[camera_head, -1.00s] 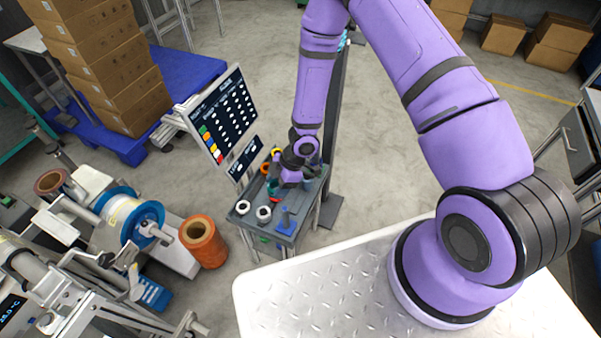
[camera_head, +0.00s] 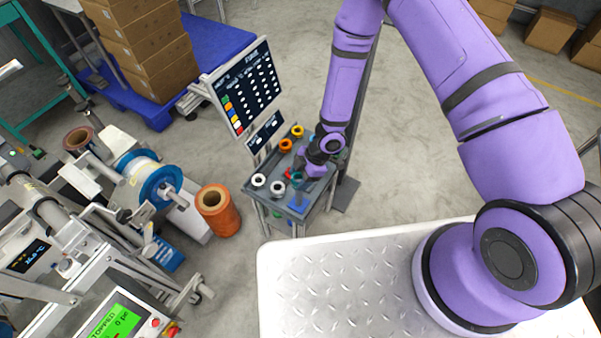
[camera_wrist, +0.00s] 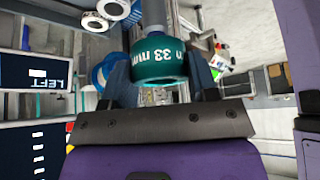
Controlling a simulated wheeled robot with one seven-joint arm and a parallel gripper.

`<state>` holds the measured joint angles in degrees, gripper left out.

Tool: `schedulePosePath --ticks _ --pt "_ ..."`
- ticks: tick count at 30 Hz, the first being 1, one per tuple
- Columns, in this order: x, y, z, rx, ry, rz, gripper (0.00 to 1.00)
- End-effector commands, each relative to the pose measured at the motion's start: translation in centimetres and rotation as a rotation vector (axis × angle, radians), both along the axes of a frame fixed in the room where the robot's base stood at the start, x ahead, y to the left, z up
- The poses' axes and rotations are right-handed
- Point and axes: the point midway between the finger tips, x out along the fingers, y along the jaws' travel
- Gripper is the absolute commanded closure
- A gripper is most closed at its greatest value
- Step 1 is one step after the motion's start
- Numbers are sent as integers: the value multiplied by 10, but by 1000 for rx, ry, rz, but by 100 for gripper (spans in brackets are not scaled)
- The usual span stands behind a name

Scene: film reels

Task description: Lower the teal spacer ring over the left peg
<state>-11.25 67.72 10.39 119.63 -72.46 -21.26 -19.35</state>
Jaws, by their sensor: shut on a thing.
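Two white rings (camera_head: 277,187) stand on the table's left side, orange and yellow rings (camera_head: 286,145) at the back. A blue stand (camera_head: 297,203) is at the front, close to my gripper. A sign board (camera_head: 240,88) rises behind the table's left edge.

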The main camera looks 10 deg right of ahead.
Motion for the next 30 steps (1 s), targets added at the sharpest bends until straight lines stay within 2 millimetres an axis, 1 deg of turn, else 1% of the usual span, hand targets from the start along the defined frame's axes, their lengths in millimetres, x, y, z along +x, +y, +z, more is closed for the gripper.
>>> schedulePosePath --ticks 3,21,30 --pt "0 0 -2 0 0 0 72" --pt "0 -1 -3 0 0 0 72" --pt "0 0 -9 0 0 -1 72"
